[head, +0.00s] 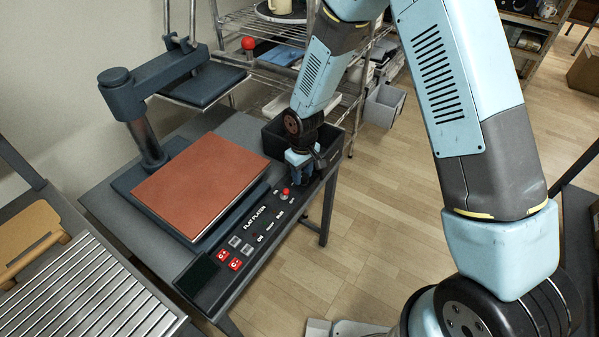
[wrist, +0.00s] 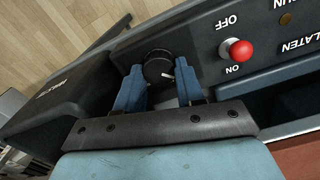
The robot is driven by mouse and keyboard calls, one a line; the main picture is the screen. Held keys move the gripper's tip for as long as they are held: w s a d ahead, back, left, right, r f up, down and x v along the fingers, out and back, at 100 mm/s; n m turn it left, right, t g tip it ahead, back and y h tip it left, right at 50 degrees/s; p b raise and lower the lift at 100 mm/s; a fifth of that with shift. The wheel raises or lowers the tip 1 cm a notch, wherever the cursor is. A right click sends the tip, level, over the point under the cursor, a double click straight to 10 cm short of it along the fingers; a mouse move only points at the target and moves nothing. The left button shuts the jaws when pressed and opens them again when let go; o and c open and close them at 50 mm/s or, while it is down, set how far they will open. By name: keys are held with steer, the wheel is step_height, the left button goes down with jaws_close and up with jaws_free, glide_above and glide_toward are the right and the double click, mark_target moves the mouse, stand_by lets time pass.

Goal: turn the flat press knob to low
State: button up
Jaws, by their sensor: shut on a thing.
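The flat press (head: 118,198) stands on a dark table, with an orange-brown platen pad (head: 203,184) and its upper plate swung aside. Its control panel (head: 246,248) runs along the front edge, lettered FLAT PLATEN. The black knob (wrist: 158,67) with a white pointer mark sits at the panel's end, between my gripper's fingers. My gripper (wrist: 160,84) is shut on the knob, one blue finger on each side. In the head view my gripper (head: 302,176) reaches down over the panel's far end and hides the knob. Any level marks around the knob are hidden.
A red-tipped switch (wrist: 238,50) marked OFF and ON stands close beside the knob. A black bin (head: 334,139) sits just behind my gripper. A wire shelf (head: 262,22) stands at the back. A slatted metal surface (head: 85,290) is at the front left.

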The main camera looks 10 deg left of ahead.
mark_target(304, 175)
steer(key=shift+w+d+n, duration=0.25)
steer(key=shift+d+n, duration=0.05)
steer(key=shift+n, duration=0.1)
steer(key=o, duration=0.8)
steer(key=shift+o, duration=1.2)
steer(key=shift+s, duration=0.1)
steer(key=shift+a, duration=0.1)
step_height(304, 175, up, 14)
steer(key=shift+f, duration=0.15)
